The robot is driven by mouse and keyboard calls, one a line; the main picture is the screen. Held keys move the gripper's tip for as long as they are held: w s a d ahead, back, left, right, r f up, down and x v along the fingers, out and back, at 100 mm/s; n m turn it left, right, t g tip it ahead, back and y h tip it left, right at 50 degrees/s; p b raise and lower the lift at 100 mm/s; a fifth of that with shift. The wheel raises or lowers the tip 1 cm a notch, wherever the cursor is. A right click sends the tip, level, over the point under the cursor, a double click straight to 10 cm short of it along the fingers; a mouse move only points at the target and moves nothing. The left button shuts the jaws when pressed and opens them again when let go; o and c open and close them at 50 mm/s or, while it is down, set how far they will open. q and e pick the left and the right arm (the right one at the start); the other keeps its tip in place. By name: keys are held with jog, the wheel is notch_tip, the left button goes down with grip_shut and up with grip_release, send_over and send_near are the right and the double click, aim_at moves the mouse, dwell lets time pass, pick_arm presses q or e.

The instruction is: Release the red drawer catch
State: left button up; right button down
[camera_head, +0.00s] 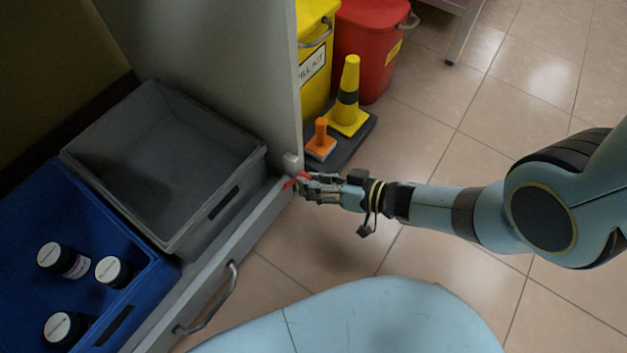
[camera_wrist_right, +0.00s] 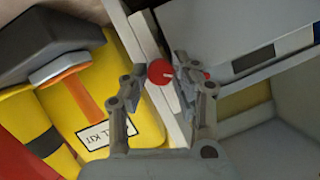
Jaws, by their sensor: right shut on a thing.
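The red drawer catch (camera_head: 289,184) sits at the right end of the pulled-out drawer (camera_head: 232,244), beside the cabinet's side panel. In the right wrist view the catch (camera_wrist_right: 160,72) shows as a round red knob with a pale mark, between the fingers. My right gripper (camera_head: 303,183) reaches in from the right and is shut on the catch; it also shows in the right wrist view (camera_wrist_right: 158,85). The fingers hide part of the catch. My left gripper is not in view.
The drawer holds an empty grey bin (camera_head: 230,160) and a blue crate (camera_head: 150,285) with several dark, white-capped jars. A metal handle (camera_head: 215,300) is on its front. Behind the panel stand a yellow bin (camera_head: 316,85), a red bin (camera_head: 368,60) and a yellow cone (camera_head: 348,95). Floor is clear below.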

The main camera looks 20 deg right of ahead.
dwell(0.3)
jog(key=c, duration=1)
grip_release()
jog(key=shift+c, duration=0.2)
jog(key=v, duration=1.2)
